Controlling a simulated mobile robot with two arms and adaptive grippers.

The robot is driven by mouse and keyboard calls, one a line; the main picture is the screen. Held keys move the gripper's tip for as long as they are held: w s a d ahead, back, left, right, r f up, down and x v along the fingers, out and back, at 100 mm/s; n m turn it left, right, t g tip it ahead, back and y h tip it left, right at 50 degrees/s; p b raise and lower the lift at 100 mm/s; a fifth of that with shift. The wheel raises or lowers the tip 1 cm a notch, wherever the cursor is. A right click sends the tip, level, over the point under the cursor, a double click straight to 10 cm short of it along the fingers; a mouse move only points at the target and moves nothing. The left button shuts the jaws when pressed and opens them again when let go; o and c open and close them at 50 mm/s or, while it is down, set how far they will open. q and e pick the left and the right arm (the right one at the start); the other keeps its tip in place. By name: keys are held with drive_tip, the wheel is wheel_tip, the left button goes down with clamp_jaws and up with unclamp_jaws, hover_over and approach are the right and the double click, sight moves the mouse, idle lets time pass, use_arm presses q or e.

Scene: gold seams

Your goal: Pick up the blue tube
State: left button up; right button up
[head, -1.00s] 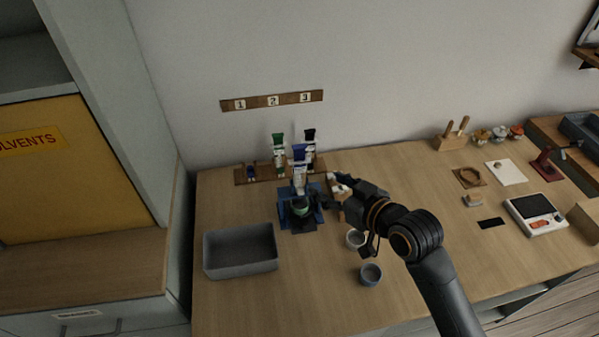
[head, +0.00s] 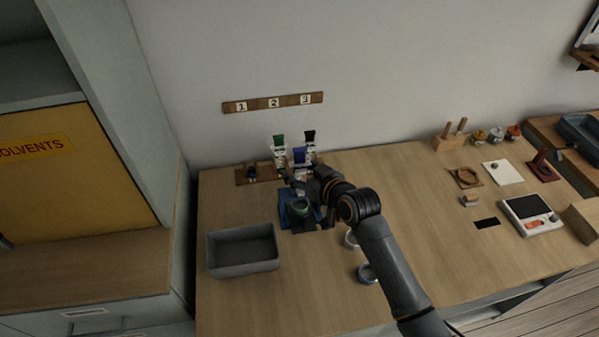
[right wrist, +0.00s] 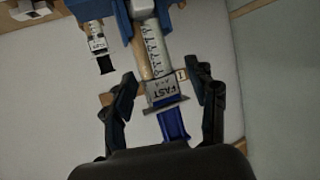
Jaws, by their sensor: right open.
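The blue tube, a white tube with a blue cap, shows in the head view (head: 299,156) partly behind my right gripper (head: 292,176). In the right wrist view the tube (right wrist: 163,90) is labelled FAST and its blue cap points down the picture. It rests at a blue stand (right wrist: 118,14), which shows in the head view (head: 284,212) with a dark green bowl at its front. My right gripper is open in the right wrist view (right wrist: 163,74), one finger on each side of the tube, with gaps visible. My left gripper is out of view.
A grey bin (head: 243,262) sits front left. Small cups (head: 367,273) lie partly under my right arm.

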clamp_jaws()
idle(0.3)
